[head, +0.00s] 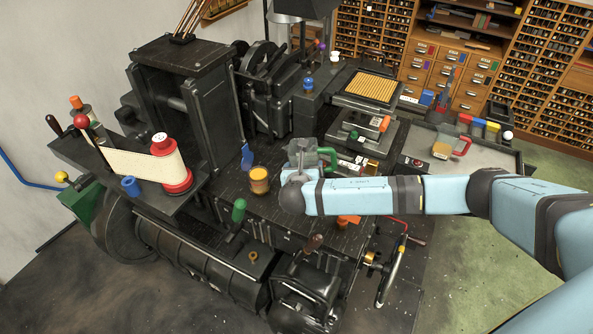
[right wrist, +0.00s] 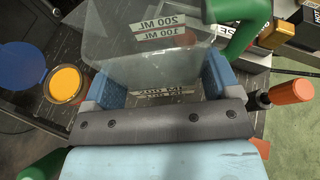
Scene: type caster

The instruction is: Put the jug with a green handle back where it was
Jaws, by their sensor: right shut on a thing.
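The jug (head: 302,147) is clear grey with a green handle (head: 328,157). It is above the dark machine bed, partly hidden behind my right gripper (head: 299,177). In the right wrist view the jug (right wrist: 150,45) has "200 ML" markings, and its green handle (right wrist: 238,22) is at the upper right. The two blue fingers of my right gripper (right wrist: 163,82) are on opposite sides of the jug and shut on it. I cannot tell whether the jug's base touches the surface below. My left gripper is not in view.
An amber-topped pot (head: 259,181) and a blue piece (head: 247,157) stand left of the jug. A green lever (head: 238,210) rises in front. A red-handled vessel (head: 442,150) stands on the grey tray (head: 485,160) farther right.

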